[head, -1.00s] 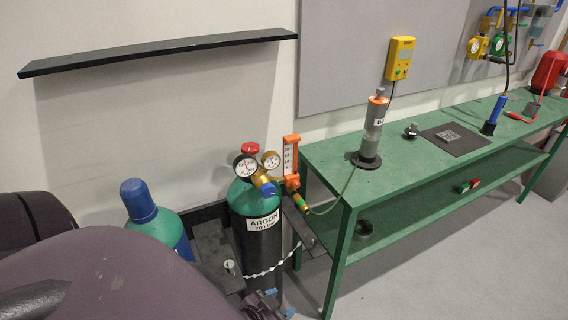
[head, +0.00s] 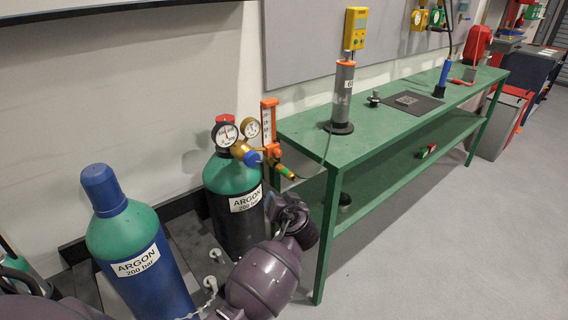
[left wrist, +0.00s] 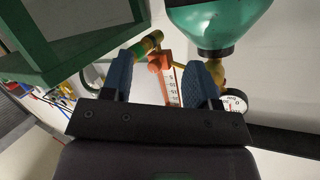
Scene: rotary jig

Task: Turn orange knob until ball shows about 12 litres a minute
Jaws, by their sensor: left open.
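The green-shouldered argon cylinder (head: 222,175) carries a brass regulator with two round gauges (head: 226,134) and an upright orange flowmeter (head: 268,118). The orange knob (head: 271,150) sits at the foot of the flowmeter. In the left wrist view the knob (left wrist: 156,63) and the flowmeter's scale (left wrist: 172,88) appear between my left gripper's two blue fingers (left wrist: 160,75). The left gripper is open and appears apart from the knob. In the head view my left arm comes up in front of the cylinder; its fingertips cannot be made out. The ball is too small to read. My right gripper is out of view.
A blue argon cylinder (head: 150,270) stands at the near left. A green bench (head: 385,120) right of the regulator holds a grey upright cylinder (head: 342,100) and a dark mat (head: 415,104). A hose runs from the regulator toward the bench. The floor to the right is clear.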

